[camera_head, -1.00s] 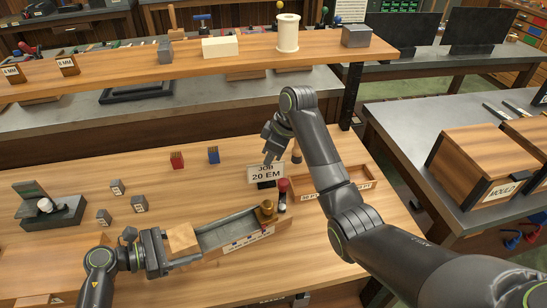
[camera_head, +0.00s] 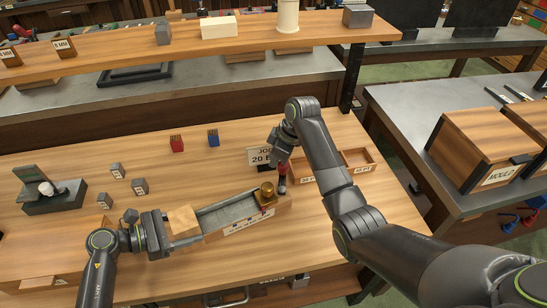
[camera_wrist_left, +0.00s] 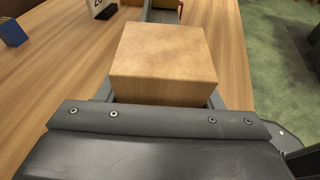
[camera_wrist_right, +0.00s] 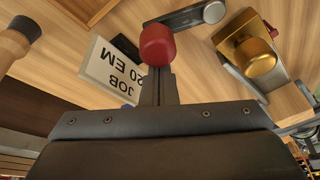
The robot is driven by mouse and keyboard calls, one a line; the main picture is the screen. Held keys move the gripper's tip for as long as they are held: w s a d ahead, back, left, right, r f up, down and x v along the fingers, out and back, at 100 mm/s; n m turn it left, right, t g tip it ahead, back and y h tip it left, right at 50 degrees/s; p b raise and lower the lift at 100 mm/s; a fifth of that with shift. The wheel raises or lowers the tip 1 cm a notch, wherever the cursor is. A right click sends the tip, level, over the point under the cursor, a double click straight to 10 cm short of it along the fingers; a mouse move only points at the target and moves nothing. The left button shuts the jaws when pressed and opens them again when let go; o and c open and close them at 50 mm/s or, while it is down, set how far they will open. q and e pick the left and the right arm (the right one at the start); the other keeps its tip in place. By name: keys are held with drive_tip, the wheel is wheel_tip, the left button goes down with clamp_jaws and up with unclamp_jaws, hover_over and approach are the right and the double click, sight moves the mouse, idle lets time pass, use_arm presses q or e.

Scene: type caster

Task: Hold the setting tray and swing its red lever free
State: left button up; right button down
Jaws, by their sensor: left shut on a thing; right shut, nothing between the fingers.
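The setting tray (camera_head: 228,217) is a long wooden tray with a grey metal channel, lying on the bench. My left gripper (camera_head: 165,232) is shut on the wooden block (camera_head: 183,221) at its left end; the block fills the left wrist view (camera_wrist_left: 165,58). A brass piece (camera_head: 265,194) sits at the tray's right end and shows in the right wrist view (camera_wrist_right: 256,56). The red lever knob (camera_head: 282,169) stands beside that end. My right gripper (camera_head: 281,152) is shut and empty, its tips close to the red knob (camera_wrist_right: 157,45); I cannot tell whether they touch.
The "JOB 20 EM" card (camera_head: 262,156) stands just behind the right gripper. A divided wooden box (camera_head: 355,160) lies to the right. Red (camera_head: 177,144) and blue (camera_head: 213,138) type bundles and small labelled blocks stand at the back left. Bench between them is clear.

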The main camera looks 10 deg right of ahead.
drive_tip(key=shift+d+m, duration=0.35)
drive_tip(key=shift+m, duration=0.25)
drive_tip(key=d+m, duration=0.1)
drive_tip(key=d+m+t, duration=0.1)
drive_tip(key=m, duration=0.1)
drive_tip(key=shift+s+f+h, duration=0.1)
drive_tip(key=shift+s+h, duration=0.05)
drive_tip(key=shift+h, duration=0.15)
drive_tip(key=s+d+m+t+h, duration=0.1)
drive_tip(key=s+d+m+h, duration=0.2)
drive_tip(key=m, duration=0.8)
drive_tip(key=shift+s+d+f, duration=0.2)
drive_tip(key=shift+s+d, duration=0.65)
drive_tip(key=shift+s, duration=0.35)
